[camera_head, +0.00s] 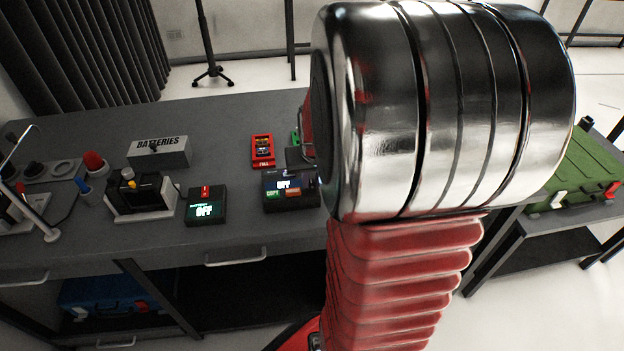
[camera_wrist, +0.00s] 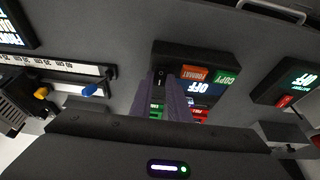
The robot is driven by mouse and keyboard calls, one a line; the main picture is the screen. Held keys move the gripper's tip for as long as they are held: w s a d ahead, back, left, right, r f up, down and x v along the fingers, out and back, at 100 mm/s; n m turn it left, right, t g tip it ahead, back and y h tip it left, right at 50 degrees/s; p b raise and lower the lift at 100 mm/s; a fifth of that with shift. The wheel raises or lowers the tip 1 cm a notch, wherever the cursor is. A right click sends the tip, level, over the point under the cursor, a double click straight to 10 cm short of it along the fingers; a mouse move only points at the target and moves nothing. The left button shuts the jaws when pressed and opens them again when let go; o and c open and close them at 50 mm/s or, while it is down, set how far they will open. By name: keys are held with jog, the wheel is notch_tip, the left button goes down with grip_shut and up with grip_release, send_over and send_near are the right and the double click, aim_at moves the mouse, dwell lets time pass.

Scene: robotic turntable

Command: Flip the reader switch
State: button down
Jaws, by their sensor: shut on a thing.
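The reader is a dark box (camera_head: 290,188) on the grey workbench, with a lit screen reading OFF and green and red buttons. In the wrist view the reader (camera_wrist: 216,62) appears upside down, with COPY and FORMAT buttons. Its small black switch (camera_wrist: 160,73) is at the left end of the box there. My gripper (camera_wrist: 164,82) has its dark fingers right at the switch and is shut on it; the fingers partly hide it. In the head view my arm covers the gripper and part of the bench behind the reader.
A red cartridge marked FULL (camera_head: 263,150) lies behind the reader. A battery box reading OFF (camera_head: 205,208) stands to its left, with a black and white device (camera_head: 140,195) beyond. A BATTERIES box (camera_head: 158,152) is farther back. A green case (camera_head: 580,172) sits on the right table.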

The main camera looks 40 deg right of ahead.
aim_at(312, 184)
jog(key=shift+w, duration=0.15)
jog(key=shift+w+d+g+y, duration=0.2)
jog(key=shift+g+y, duration=0.3)
jog(key=shift+g, duration=0.25)
jog(key=shift+w+d+g+y, duration=0.15)
jog(key=shift+g+y, duration=0.35)
jog(key=shift+g, duration=0.25)
jog(key=shift+a, duration=0.1)
jog(key=c, duration=2)
grip_release()
jog(key=shift+r, duration=0.1)
notch_tip(312, 184, up, 14)
jog(key=shift+s+f, duration=0.15)
jog(key=shift+f, duration=0.05)
